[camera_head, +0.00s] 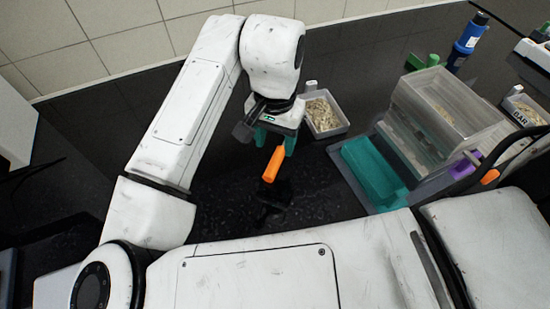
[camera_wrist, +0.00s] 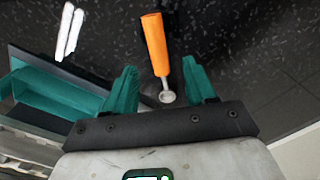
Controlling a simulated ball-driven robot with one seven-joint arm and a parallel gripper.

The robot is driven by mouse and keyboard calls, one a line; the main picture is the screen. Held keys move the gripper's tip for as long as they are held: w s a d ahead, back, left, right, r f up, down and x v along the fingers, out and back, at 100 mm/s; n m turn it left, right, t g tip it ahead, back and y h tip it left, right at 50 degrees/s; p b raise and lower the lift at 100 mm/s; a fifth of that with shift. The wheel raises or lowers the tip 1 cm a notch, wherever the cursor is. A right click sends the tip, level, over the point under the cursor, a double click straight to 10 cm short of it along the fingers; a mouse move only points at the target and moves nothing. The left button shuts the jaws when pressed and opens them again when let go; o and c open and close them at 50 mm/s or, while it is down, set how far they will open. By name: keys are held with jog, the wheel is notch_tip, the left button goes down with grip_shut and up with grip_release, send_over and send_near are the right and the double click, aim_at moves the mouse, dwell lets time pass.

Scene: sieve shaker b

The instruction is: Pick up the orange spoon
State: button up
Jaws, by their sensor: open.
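The orange spoon (camera_head: 272,165) lies on the black worktop just below my gripper (camera_head: 275,143) in the head view; its metal bowl is hard to see there. In the wrist view the spoon (camera_wrist: 155,44) has an orange handle pointing away from my gripper (camera_wrist: 159,68) and a small round metal bowl near the palm. The two teal fingers are apart, one on each side of the spoon's lower part. I cannot tell the remaining height between fingers and spoon. Nothing is held.
A small tray of pale grains (camera_head: 341,128) stands behind right of my gripper. A teal tray (camera_head: 372,172) and a clear box (camera_head: 450,108) stand to the right. A blue bottle (camera_head: 468,42) is at the back right. Two white strips (camera_wrist: 68,32) show in the wrist view.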

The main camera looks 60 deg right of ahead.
aim_at(277, 157)
notch_tip(277, 157, down, 5)
jog(key=shift+s+d, duration=0.1)
jog(key=shift+d, duration=0.05)
grip_shut()
dwell(0.6)
